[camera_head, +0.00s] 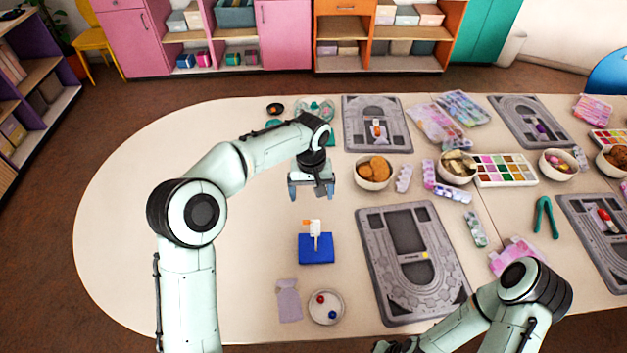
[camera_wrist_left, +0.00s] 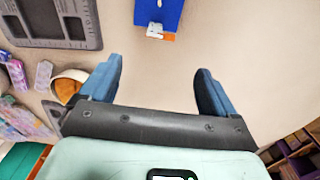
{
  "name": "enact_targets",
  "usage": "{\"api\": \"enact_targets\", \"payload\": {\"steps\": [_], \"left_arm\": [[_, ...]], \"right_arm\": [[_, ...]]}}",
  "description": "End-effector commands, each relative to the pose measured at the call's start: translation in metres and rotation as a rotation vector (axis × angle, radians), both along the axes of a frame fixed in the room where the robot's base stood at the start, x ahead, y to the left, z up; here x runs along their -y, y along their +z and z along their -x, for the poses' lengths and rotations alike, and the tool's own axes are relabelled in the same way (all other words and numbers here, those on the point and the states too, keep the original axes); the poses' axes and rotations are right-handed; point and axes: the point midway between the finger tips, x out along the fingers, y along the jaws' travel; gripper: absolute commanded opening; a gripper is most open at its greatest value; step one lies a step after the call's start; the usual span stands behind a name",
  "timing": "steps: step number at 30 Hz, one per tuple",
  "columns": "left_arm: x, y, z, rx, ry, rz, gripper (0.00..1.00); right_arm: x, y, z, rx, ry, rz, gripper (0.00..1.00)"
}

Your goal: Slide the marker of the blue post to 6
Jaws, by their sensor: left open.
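The blue post has a blue square base (camera_head: 316,249) on the table, with a thin upright white post rising from it. A small white and orange marker (camera_head: 308,223) sits near the post's top. Any numbers on the post are too small to read. My left gripper (camera_head: 312,192) is open and empty, behind the post on its far side and apart from it. In the left wrist view the blue base (camera_wrist_left: 165,14) and the marker's orange part (camera_wrist_left: 169,37) lie beyond the open fingers (camera_wrist_left: 158,82).
A grey board (camera_head: 462,290) lies right of the post. A plate of red and blue beads (camera_head: 337,308) and a small mauve item (camera_head: 288,300) lie in front. A bowl of cookies (camera_head: 359,178) stands right of my left gripper. The table's left side is clear.

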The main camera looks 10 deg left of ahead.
Motion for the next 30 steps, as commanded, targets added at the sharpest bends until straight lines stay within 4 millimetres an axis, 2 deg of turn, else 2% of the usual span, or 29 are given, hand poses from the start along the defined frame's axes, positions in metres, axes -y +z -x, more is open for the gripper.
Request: {"api": "enact_targets", "payload": {"steps": [9,16,22,30], "left_arm": [[0.000,-0.062,0.001,-0.006,0.000,0.000,0.90],[0.000,-0.100,0.001,-0.004,0.001,0.000,0.90],[0.000,-0.117,0.000,-0.001,0.000,0.000,0.90],[0.000,-0.120,0.000,0.001,0.000,0.000,0.90]], "right_arm": [[0.000,-0.006,0.007,-0.007,0.000,0.000,0.00],[0.000,-0.007,0.007,-0.008,0.001,0.001,0.00],[0.000,-0.006,0.007,-0.008,0.000,0.000,0.00],[0.000,-0.006,0.007,-0.008,0.000,0.000,0.00]]}}
